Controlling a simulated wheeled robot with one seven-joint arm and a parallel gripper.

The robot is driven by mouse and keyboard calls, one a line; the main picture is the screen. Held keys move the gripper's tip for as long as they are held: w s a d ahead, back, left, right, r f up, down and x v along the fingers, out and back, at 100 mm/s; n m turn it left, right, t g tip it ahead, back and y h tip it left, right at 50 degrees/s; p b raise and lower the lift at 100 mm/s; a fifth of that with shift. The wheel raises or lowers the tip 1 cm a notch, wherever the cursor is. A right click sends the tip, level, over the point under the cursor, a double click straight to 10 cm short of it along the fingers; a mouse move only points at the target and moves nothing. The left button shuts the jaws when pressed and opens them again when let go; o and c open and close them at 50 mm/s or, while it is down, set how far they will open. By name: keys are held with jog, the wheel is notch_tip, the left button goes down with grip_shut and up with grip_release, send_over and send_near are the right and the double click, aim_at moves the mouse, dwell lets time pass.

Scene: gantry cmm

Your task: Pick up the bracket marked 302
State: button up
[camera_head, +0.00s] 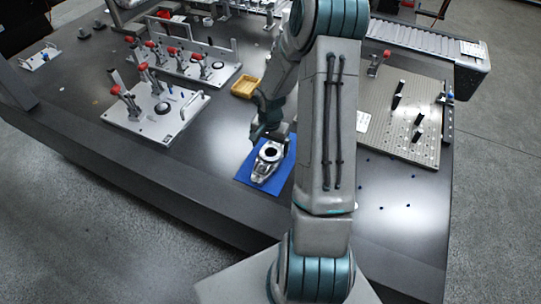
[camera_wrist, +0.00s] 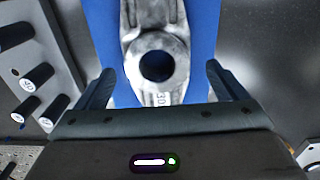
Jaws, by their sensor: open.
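The bracket (camera_wrist: 177,47) is a grey metal part with a round dark bore. It lies on a blue mat (camera_wrist: 205,20), and part of a marking that looks like "30" shows near its lower end in the wrist view; the rest is cut off by my gripper body. In the head view the bracket (camera_head: 267,165) lies on the blue mat (camera_head: 246,177) on the dark table. My gripper (camera_wrist: 158,85) is open, its two fingers to the left and right of the bracket, apart from it. In the head view my gripper (camera_head: 268,133) is just beyond the bracket.
A yellow tray (camera_head: 244,87) lies beyond the mat. Fixture plates with red-handled clamps (camera_head: 157,112) stand to the left. A perforated plate (camera_head: 405,125) with black pegs is to the right, and dark cylinders (camera_wrist: 38,76) show at left in the wrist view. The front table area is clear.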

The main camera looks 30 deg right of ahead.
aim_at(271, 152)
jog(key=shift+s+f, duration=0.15)
jog(key=shift+f, duration=1.6)
jog(key=shift+r, duration=0.1)
jog(key=c, duration=1.4)
jog(key=shift+c, duration=0.2)
